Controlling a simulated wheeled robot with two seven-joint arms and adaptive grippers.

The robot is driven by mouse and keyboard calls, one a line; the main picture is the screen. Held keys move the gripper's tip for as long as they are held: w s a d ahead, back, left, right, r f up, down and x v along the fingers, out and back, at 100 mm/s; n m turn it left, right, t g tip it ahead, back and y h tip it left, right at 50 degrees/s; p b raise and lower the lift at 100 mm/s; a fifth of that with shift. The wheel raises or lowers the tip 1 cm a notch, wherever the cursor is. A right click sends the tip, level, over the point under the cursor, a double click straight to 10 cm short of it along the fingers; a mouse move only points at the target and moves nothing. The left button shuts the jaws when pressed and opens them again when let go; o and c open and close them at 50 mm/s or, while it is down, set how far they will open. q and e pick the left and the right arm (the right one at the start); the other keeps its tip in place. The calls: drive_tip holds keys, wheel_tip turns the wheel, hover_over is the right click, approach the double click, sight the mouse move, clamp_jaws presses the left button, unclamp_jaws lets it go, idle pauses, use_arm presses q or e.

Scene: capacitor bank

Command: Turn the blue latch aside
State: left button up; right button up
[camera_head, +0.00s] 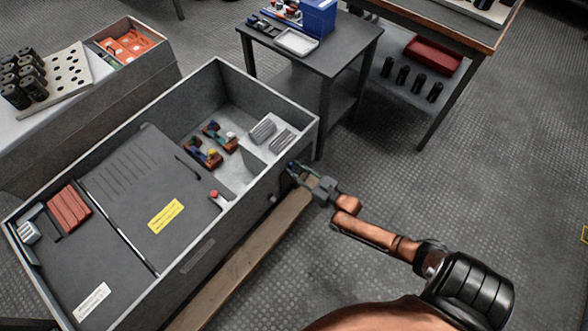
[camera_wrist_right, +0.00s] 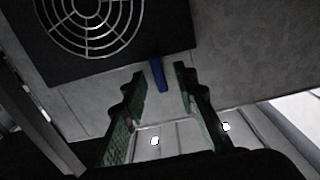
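The blue latch (camera_wrist_right: 159,75) is a short, narrow bar on the grey cabinet wall (camera_wrist_right: 222,65) in the right wrist view, hanging nearly upright with a slight tilt, just beside a dark panel with a round fan grille (camera_wrist_right: 92,22). My right gripper (camera_wrist_right: 161,80) is open, with one green-padded finger on each side of the latch in the picture; I cannot tell whether either touches it. In the head view my right gripper (camera_head: 297,174) is at the outer side wall of the open grey cabinet (camera_head: 200,240), and the latch is not clearly seen there. My left gripper is not in view.
Inside the cabinet are a dark cover with a yellow label (camera_head: 165,216), small coloured terminal parts (camera_head: 205,152) and a red knob (camera_head: 214,193). A wooden beam (camera_head: 245,262) runs along its near side. A small grey table (camera_head: 340,50) stands behind.

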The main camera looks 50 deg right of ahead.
clamp_jaws()
